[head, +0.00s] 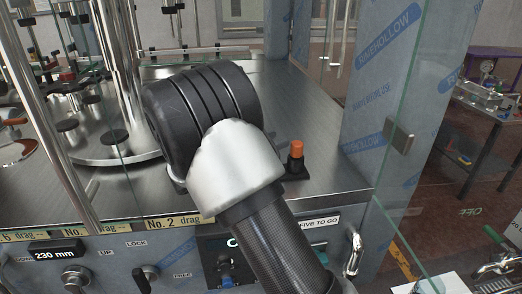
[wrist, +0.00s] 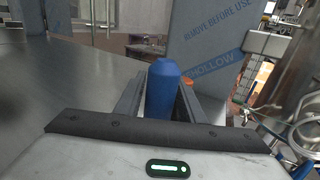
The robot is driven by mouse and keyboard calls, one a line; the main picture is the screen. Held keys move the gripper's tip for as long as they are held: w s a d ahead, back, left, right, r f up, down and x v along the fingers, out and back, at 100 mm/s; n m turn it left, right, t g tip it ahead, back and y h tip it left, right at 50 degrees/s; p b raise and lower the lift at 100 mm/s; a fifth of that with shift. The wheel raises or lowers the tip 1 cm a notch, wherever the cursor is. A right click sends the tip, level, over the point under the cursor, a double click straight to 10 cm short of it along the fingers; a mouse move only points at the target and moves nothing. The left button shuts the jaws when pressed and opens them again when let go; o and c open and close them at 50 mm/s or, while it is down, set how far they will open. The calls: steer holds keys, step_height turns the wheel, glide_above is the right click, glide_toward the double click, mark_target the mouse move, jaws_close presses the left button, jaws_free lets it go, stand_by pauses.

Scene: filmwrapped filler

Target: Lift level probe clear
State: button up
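A blue, blunt-topped cylinder (wrist: 162,92), which looks like the level probe, stands between the two dark fingers of my gripper (wrist: 163,82) in the wrist view. The fingers lie close against both its sides and look shut on it. Its lower end is hidden behind the gripper body. In the head view my arm covers the gripper and the blue piece, so whether it touches the machine deck there cannot be told.
An orange-topped black post (head: 296,157) stands on the steel deck (head: 325,125), right of my arm; its orange top shows beside the right finger. A glass panel with a hinge (head: 398,136) and a film-wrapped column (head: 375,90) stand right. Steel columns (head: 120,75) stand left.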

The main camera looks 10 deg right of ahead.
steer(key=shift+w+d, duration=0.1)
steer(key=shift+c, duration=0.5)
jaws_close()
step_height(320, 180, up, 10)
steer(key=p, duration=0.2)
steer(key=shift+f, duration=0.55)
steer(key=shift+f, duration=0.1)
steer(key=shift+f, duration=0.45)
